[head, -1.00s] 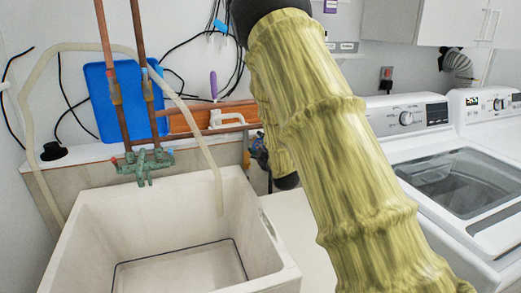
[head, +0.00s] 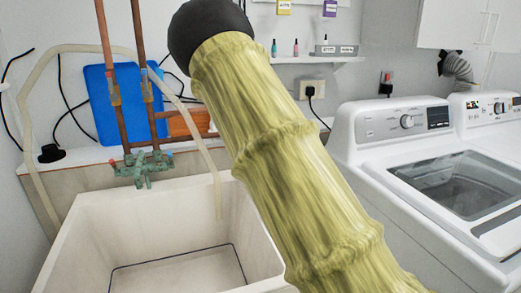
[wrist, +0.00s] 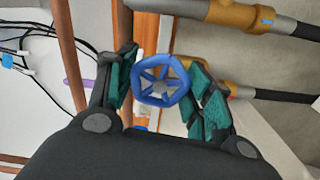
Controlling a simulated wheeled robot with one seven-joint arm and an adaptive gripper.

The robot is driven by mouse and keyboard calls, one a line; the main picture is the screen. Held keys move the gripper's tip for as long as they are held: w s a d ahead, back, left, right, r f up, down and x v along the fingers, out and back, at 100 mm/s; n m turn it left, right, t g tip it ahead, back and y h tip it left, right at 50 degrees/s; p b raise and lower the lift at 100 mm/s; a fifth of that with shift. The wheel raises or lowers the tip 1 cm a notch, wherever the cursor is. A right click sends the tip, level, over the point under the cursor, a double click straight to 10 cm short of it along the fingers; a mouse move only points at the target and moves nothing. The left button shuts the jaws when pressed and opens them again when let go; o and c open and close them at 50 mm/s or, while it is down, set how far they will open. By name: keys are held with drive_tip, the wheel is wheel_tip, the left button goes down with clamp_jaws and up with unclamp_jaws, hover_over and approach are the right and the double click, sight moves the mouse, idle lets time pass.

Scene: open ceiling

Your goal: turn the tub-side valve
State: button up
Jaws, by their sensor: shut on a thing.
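The valve has a blue spoked hand wheel (wrist: 145,84), seen in the wrist view in front of a brass fitting (wrist: 203,70). My gripper (wrist: 163,78) has its teal-padded fingers on the left and right of the wheel, shut on it. The right pads are close against the wheel's rim; exact contact on the left is hard to see. In the head view my yellow-green arm hides the gripper and the blue wheel. The tub (head: 110,215) stands at the lower left of the head view.
A green faucet (head: 145,167) sits at the tub's back edge below two copper pipes (head: 107,60). A pale hose (head: 213,170) hangs into the tub. Another brass fitting (wrist: 245,16) with grey pipe lies above right of the wheel. White washers (head: 400,125) stand at right.

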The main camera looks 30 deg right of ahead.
drive_tip(key=shift+f, duration=0.1)
drive_tip(key=o, duration=1)
drive_tip(key=shift+o, duration=0.2)
drive_tip(key=shift+s, duration=0.1)
drive_tip(key=v, duration=1.2)
